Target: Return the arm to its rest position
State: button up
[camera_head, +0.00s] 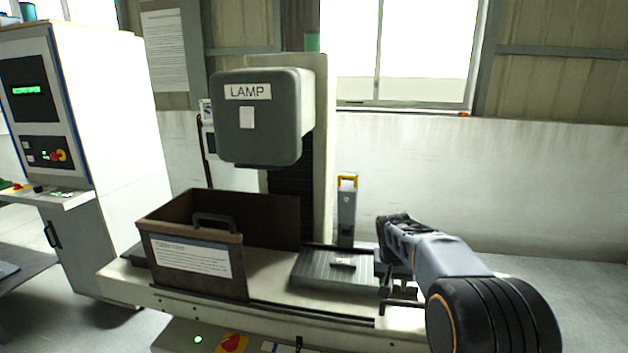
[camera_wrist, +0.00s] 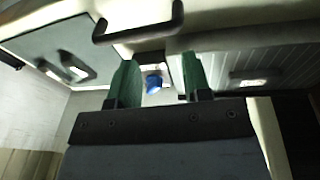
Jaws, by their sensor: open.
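My arm (camera_head: 450,262) reaches in from the right in the head view, over the right end of the machine bed. In the wrist view the two green fingers of my gripper (camera_wrist: 158,80) stand wide apart. Nothing is held between them. A small blue thing (camera_wrist: 153,83) shows in the gap beyond; I cannot tell what it is.
A brown box (camera_head: 190,262) with a handle and label stands on the bed (camera_head: 270,268), left of my gripper. The grey LAMP head (camera_head: 256,135) hangs above it. A white control cabinet (camera_head: 110,130) stands at left. Bare wall and floor lie right of the machine.

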jog(key=s+a+n+t, duration=0.1)
jog(key=s+a, duration=0.1)
jog(key=s, duration=1)
jog(key=s+a+r+n+t+y, duration=0.1)
jog(key=s+a+n, duration=0.1)
jog(key=s, duration=1.1)
jog(key=shift+s+a+r+y, duration=0.2)
jog(key=shift+s+r+y, duration=0.05)
jog(key=shift+r+y, duration=0.05)
